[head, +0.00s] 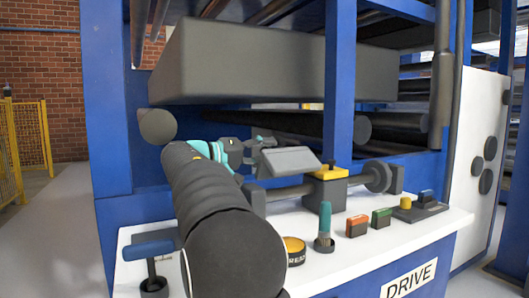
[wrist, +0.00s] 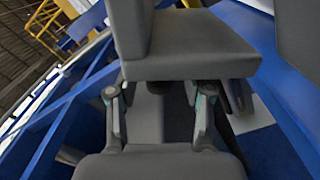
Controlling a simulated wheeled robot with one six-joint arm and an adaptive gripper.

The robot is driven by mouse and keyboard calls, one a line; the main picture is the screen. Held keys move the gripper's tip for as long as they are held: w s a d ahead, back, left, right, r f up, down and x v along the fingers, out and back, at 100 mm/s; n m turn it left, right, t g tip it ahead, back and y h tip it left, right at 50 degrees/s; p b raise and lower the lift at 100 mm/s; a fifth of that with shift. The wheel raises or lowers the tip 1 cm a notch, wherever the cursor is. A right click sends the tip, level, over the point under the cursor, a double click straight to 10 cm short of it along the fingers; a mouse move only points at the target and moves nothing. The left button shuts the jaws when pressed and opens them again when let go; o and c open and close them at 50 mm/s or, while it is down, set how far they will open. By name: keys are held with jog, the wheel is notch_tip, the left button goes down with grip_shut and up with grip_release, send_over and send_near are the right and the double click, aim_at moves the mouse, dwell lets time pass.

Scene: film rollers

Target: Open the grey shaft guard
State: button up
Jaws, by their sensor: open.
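The grey shaft guard (head: 287,160) appears as a small tilted grey cover above the shaft (head: 290,192), left of the yellow-topped block. In the wrist view the guard (wrist: 190,55) is large and close, with an upright plate and a box-like part. My gripper (head: 262,146) is at the guard's left side in the head view. In the wrist view my gripper (wrist: 160,98) is open, its two fingers apart just below the guard's near edge. I cannot tell whether the fingers touch it. My arm hides part of the shaft's left end.
A blue post (head: 340,80) and a large grey beam (head: 250,65) stand close above and behind. The white panel (head: 400,240) carries a teal-handled lever (head: 325,222), red button (head: 357,225) and green button (head: 381,217). A blue-handled lever (head: 150,250) is left of my arm.

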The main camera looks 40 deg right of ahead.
grip_shut()
jog(key=shift+w+r+n+p, duration=0.2)
jog(key=shift+w+n+p, duration=0.1)
jog(key=shift+p, duration=0.3)
jog(key=shift+w+d+f+n+p, duration=0.15)
jog(key=shift+w+n+p, duration=0.05)
jog(key=shift+n+p, duration=0.2)
grip_release()
jog(key=v, duration=1.2)
